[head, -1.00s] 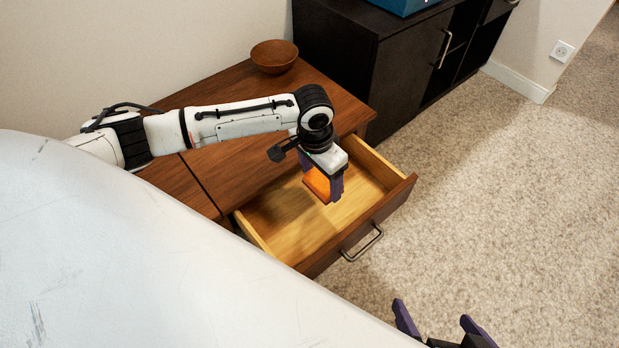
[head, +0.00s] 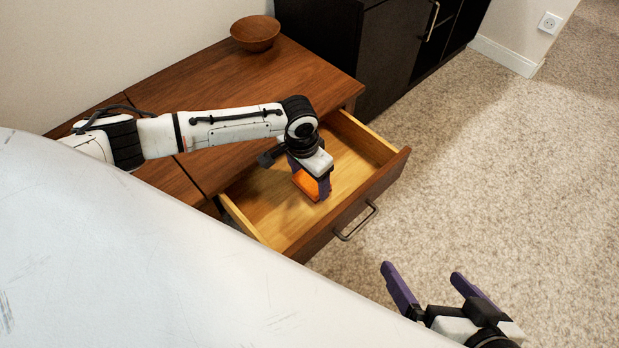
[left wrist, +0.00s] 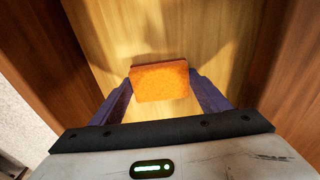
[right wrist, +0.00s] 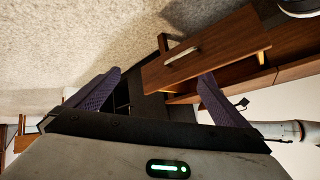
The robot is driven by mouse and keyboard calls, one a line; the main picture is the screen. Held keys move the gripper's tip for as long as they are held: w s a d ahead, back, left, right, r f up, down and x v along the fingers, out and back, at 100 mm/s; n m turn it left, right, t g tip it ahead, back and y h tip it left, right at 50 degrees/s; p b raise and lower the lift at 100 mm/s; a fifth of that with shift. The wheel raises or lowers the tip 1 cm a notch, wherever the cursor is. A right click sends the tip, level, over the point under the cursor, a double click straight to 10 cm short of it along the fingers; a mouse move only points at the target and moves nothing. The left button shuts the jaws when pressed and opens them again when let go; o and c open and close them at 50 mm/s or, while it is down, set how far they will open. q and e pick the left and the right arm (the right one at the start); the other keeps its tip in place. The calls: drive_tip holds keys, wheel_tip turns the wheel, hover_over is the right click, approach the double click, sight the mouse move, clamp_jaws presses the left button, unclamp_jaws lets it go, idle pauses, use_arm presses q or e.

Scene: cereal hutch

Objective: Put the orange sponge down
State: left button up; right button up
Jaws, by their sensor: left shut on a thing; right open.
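The orange sponge (head: 306,184) is between the purple fingers of my left gripper (head: 311,187), inside the open drawer. My left gripper is shut on it. In the left wrist view the sponge (left wrist: 160,82) sits between the two fingertips above the drawer's pale wooden floor (left wrist: 150,30); I cannot tell whether it touches the floor. The drawer (head: 322,233) is pulled out of the brown wooden table and looks otherwise empty. My right gripper (head: 430,281) is open and empty over the carpet, in front of the drawer.
A wooden bowl (head: 255,33) stands on the brown table top (head: 215,80). A dark cabinet (head: 392,60) stands behind and to the right. The drawer's metal handle (head: 357,222) faces the open carpet (head: 500,180). The drawer walls stand close around my left gripper.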

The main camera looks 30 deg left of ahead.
sight(308, 183)
use_arm(q)
drive_tip(key=o, duration=0.9)
drive_tip(key=shift+f, duration=0.1)
use_arm(e)
drive_tip(key=shift+f, duration=0.1)
use_arm(q)
wheel_tip(308, 183, up, 2)
drive_tip(key=shift+s+r+p, duration=0.1)
drive_tip(key=shift+r+p, duration=0.1)
drive_tip(key=shift+p, duration=0.5)
drive_tip(key=r+p, duration=0.1)
drive_tip(key=r, duration=0.1)
drive_tip(key=r+p, duration=0.1)
drive_tip(key=shift+s+a+r, duration=0.1)
drive_tip(key=shift+s+r, duration=0.1)
drive_tip(key=shift+r, duration=0.2)
drive_tip(key=r+p, duration=0.1)
drive_tip(key=r, duration=0.1)
drive_tip(key=r+p, duration=0.1)
drive_tip(key=r, duration=0.3)
drive_tip(key=shift+s+a+p, duration=0.1)
drive_tip(key=shift+s+p, duration=0.3)
use_arm(e)
drive_tip(key=d, duration=0.1)
drive_tip(key=d+h, duration=0.1)
drive_tip(key=s+d, duration=0.1)
drive_tip(key=shift+s+d+f+m+h, duration=0.1)
drive_tip(key=shift+d+f+m+h, duration=0.2)
drive_tip(key=shift+m+h, duration=0.1)
